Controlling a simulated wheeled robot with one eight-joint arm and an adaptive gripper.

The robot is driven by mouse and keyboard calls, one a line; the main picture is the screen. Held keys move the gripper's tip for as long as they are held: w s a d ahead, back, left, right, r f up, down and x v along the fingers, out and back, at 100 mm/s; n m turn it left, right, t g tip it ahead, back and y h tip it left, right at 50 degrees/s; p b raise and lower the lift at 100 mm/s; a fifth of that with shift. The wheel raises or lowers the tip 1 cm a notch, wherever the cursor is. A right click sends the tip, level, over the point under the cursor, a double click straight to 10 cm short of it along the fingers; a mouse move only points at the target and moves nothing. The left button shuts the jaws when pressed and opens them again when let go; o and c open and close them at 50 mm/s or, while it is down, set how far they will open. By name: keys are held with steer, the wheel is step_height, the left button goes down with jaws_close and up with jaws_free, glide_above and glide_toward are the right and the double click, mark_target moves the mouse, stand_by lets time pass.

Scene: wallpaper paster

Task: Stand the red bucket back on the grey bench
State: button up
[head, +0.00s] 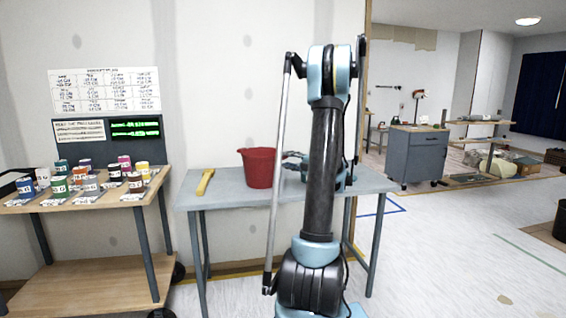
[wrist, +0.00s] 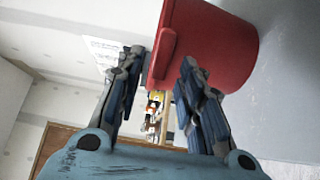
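The red bucket (head: 259,168) stands upright on the grey bench (head: 228,192), near the middle of its top. My gripper (head: 286,160) is at bench height, close against the bucket's right side in the head view; my arm hides part of it. In the wrist view the fingers (wrist: 158,75) are spread apart, with the rim side of the bucket (wrist: 212,45) just ahead of and partly between them. The right finger overlaps the bucket's wall; I cannot tell whether it touches. The bench top (wrist: 292,85) fills the right side of that tilted view.
A yellow-handled tool (head: 205,182) lies on the bench left of the bucket. A wooden table (head: 80,198) with several paint cups stands further left. The wall is close behind the bench. Open floor (head: 450,250) lies to the right.

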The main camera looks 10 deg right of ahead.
steer(key=v, duration=0.7)
step_height(320, 180, up, 12)
steer(key=d+m+t+h, duration=0.1)
steer(key=m+t+h, duration=0.5)
steer(key=m+h, duration=0.15)
steer(key=s+d+r+m+g+h, duration=0.15)
steer(key=s+m+h, duration=0.25)
steer(key=m+h, duration=0.5)
steer(key=s+a+f+m+g, duration=0.2)
steer(key=s+f+m+g, duration=0.25)
steer(key=s+f, duration=0.35)
steer(key=s+a+f+m+g, duration=0.3)
steer(key=s+f+m+g, duration=0.15)
steer(key=s+f, duration=0.4)
steer(key=s+a+f+g+y, duration=0.2)
steer(key=s+a+f+g, duration=0.2)
steer(key=s, duration=0.6)
steer(key=s+a+f+g+y, duration=0.3)
steer(key=s+a+f, duration=0.5)
steer(key=s, duration=0.3)
steer(key=shift+f+g, duration=0.2)
steer(key=shift+g, duration=0.25)
